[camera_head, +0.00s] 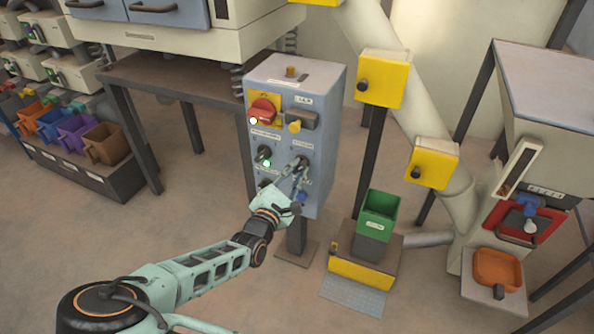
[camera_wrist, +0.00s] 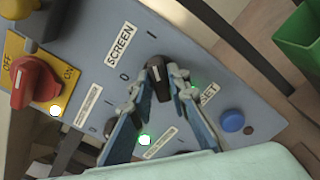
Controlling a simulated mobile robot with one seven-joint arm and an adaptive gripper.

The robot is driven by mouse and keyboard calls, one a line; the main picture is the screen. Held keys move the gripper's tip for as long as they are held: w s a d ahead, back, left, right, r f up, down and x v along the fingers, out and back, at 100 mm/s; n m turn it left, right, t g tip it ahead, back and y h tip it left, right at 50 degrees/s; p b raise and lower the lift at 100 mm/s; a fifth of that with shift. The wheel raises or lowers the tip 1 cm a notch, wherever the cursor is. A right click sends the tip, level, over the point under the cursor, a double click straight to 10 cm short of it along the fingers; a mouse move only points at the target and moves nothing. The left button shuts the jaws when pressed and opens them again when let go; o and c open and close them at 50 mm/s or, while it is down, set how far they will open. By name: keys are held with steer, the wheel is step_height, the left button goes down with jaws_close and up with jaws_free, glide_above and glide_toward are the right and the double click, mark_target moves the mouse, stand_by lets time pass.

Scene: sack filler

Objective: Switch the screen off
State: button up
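The screen switch (camera_wrist: 157,78) is a black rotary knob with a white line on a blue-grey control box (camera_head: 328,140). The SCREEN label (camera_wrist: 121,45) is beside it, with marks 0 and I. The knob's white line points roughly toward the I mark in the wrist view. My gripper (camera_wrist: 157,84) has one finger on each side of the knob, the fingertips drawn in close and seeming to touch it. In the head view my gripper (camera_head: 298,172) reaches the box front and partly hides the knob.
A red OFF/ON switch (camera_wrist: 36,84) on a yellow plate is on the same panel. A blue button (camera_wrist: 232,121) and a green lit lamp (camera_wrist: 145,140) are close to my fingers. A green bin (camera_head: 379,214) stands right of the box. Open floor lies in front.

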jaws_close()
steer(key=shift+r+p, duration=0.1)
steer(key=shift+p, duration=0.35)
steer(key=n+p, duration=0.2)
steer(key=shift+r+p, duration=0.2)
steer(key=shift+p, duration=0.2)
steer(key=n+p, duration=0.4)
steer(key=shift+f+p, duration=0.1)
steer(key=shift+p, duration=0.25)
steer(key=n+p, duration=0.2)
steer(key=n, duration=0.3)
steer(key=shift+f+p, duration=0.1)
steer(key=shift+p, duration=0.2)
steer(key=n+p, duration=0.1)
steer(key=n, duration=0.3)
steer(key=shift+f+n, duration=0.1)
steer(key=shift+n, duration=0.3)
